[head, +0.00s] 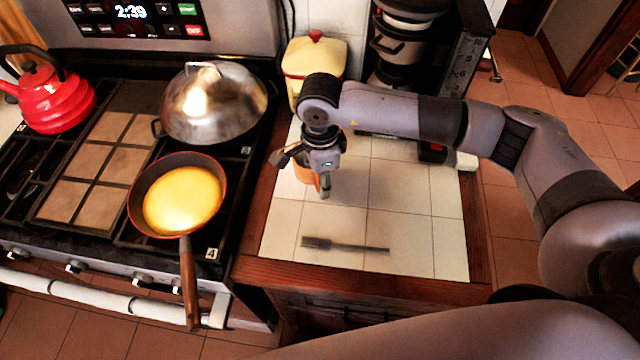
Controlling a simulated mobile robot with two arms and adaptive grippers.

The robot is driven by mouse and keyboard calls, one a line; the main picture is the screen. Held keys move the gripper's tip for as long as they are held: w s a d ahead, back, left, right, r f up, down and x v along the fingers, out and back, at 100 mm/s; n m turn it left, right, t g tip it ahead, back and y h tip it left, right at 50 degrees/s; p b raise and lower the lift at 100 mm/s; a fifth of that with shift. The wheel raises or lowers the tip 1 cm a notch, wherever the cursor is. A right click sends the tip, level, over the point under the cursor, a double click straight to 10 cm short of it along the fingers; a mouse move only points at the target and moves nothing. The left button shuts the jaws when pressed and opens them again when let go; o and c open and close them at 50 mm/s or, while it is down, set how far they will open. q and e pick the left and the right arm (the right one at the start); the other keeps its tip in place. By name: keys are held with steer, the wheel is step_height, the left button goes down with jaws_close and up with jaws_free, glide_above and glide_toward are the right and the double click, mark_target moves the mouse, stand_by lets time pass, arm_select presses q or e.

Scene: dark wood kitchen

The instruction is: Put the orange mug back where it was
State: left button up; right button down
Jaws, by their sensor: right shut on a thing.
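The orange mug (307,175) is on or just above the white tiled counter, near its left edge, mostly hidden behind my right gripper. My right gripper (308,178) reaches down over it and is shut on it. I cannot tell whether the mug touches the tiles. My left gripper is not in the head view.
A dark spatula (345,246) lies on the tiled counter (400,205). A yellow canister (314,62) and a coffee machine (400,45) stand behind. On the stove are a frying pan (183,196), a lidded pot (213,105) and a red kettle (52,97). The counter's right part is clear.

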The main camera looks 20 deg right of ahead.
step_height(320, 180, down, 4)
steer(key=shift+f+p, duration=0.1)
steer(key=shift+p, duration=0.45)
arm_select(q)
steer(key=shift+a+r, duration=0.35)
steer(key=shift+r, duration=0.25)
arm_select(e)
steer(key=shift+f, duration=0.2)
steer(key=shift+f, duration=0.15)
steer(key=c, duration=0.9)
jaws_free()
steer(key=shift+c, duration=0.2)
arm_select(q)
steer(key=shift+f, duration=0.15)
